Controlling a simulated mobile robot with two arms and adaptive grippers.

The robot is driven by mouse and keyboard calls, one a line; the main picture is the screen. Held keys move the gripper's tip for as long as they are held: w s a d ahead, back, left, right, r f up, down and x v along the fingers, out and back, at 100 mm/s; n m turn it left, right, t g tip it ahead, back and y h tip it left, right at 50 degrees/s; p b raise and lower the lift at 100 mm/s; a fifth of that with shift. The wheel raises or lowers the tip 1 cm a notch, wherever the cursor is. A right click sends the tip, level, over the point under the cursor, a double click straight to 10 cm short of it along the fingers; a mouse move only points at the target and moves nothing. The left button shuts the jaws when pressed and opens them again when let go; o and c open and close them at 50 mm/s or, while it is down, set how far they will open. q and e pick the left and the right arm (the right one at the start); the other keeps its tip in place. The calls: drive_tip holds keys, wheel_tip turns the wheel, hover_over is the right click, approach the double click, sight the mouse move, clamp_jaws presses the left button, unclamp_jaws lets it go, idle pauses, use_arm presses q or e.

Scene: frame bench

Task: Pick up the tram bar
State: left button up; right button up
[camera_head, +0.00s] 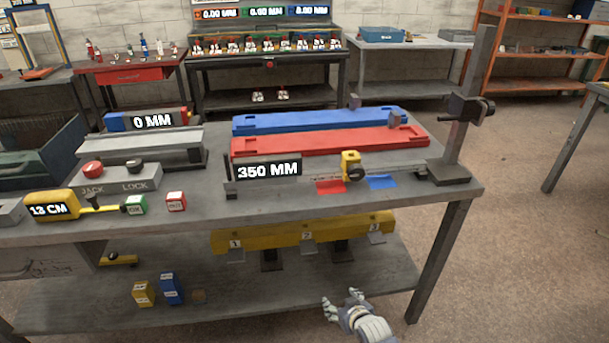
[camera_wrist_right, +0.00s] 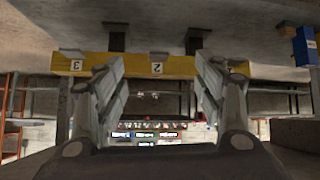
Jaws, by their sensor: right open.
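The tram bar appears to be the long yellow bar (camera_head: 262,241) with tags 1, 2 and 3, lying above the lower shelf of the front bench. Grey plates and dark supports show below it. My right gripper (camera_head: 341,300) is open and empty, in front of and below the bar toward its right part. In the right wrist view, which looks upside down, the bar (camera_wrist_right: 185,66) crosses beyond the two spread fingers (camera_wrist_right: 160,72), with tag 2 between them. I see no contact. My left gripper is not in view.
The bench top (camera_head: 330,212) overhangs the shelf (camera_head: 230,305). A bench leg (camera_head: 437,262) stands right of my right gripper. Yellow and blue blocks (camera_head: 170,288) stand on the shelf at left. Red and blue beams (camera_head: 330,138) lie on top.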

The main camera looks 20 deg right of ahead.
drive_tip(key=w+d+r+t+h, duration=0.15)
drive_tip(key=w+r, duration=0.25)
drive_tip(key=r, duration=0.4)
drive_tip(key=w+d+r+t+y, duration=0.15)
drive_tip(key=w+r, duration=0.25)
drive_tip(key=r, duration=0.4)
drive_tip(key=m+t+h, duration=0.2)
drive_tip(key=t+h, duration=0.1)
drive_tip(key=t, duration=0.1)
approach(355, 165)
drive_tip(key=w, duration=0.3)
drive_tip(key=x, duration=0.5)
drive_tip(key=shift+d+b, duration=0.35)
drive_tip(key=shift+b, duration=0.05)
drive_tip(key=shift+d+f+x, duration=0.1)
drive_tip(key=shift+f+x, duration=0.05)
drive_tip(key=shift+x, duration=0.75)
drive_tip(key=shift+d+f+x, duration=0.1)
drive_tip(key=shift+f+x, duration=0.1)
drive_tip(key=shift+x, duration=0.65)
drive_tip(key=shift+f+x, duration=0.15)
drive_tip(key=shift+x, duration=0.75)
drive_tip(key=shift+s, duration=0.15)
clamp_jaws()
drive_tip(key=shift+r, duration=0.2)
